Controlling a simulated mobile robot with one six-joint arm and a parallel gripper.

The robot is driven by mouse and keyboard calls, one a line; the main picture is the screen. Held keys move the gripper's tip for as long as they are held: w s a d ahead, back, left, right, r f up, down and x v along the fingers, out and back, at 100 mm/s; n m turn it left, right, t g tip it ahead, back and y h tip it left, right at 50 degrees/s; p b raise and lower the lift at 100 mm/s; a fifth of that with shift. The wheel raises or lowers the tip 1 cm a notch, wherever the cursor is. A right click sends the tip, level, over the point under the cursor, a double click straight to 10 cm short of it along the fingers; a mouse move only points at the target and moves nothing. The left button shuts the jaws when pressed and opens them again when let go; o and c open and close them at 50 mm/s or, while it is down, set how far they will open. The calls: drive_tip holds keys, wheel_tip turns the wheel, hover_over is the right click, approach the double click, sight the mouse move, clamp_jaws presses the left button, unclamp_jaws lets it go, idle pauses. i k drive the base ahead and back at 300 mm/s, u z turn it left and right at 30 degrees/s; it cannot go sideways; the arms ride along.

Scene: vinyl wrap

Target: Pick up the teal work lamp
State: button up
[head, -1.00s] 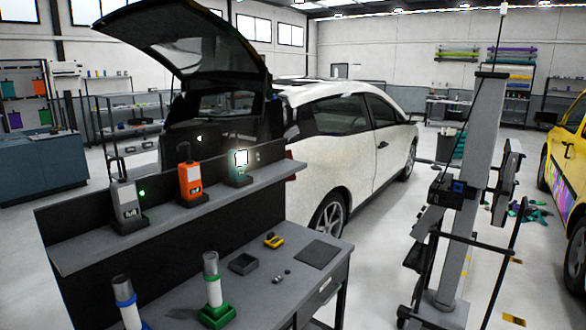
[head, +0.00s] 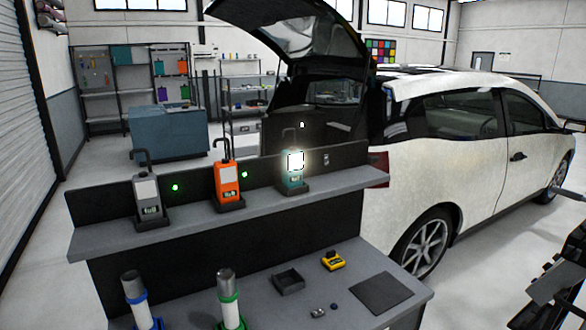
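The teal work lamp (head: 292,182) stands upright at the right of the lamps on the raised shelf in the head view. Its lit panel glows bright white, and a dark hook rises behind it. It sits in a dark base on the shelf. An orange work lamp (head: 227,184) stands to its left, and a grey work lamp (head: 148,200) stands further left. Part of a dark mechanism shows at the lower right edge, but I cannot make out my gripper in it.
The grey shelf (head: 185,228) runs above a workbench (head: 265,305). The bench holds a black tray (head: 288,281), a yellow tool (head: 333,261), a dark mat (head: 381,293) and two cylinders in blue and green holders. A white car (head: 450,150) with its tailgate raised stands close behind on the right.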

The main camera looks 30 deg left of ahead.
sight(292, 161)
drive_tip(key=u, duration=0.8)
drive_tip(key=i, duration=1.15)
drive_tip(key=u, duration=0.85)
drive_tip(key=k, duration=0.65)
drive_tip(key=u, duration=0.15)
drive_tip(key=i, duration=0.75)
drive_tip(key=z, duration=0.1)
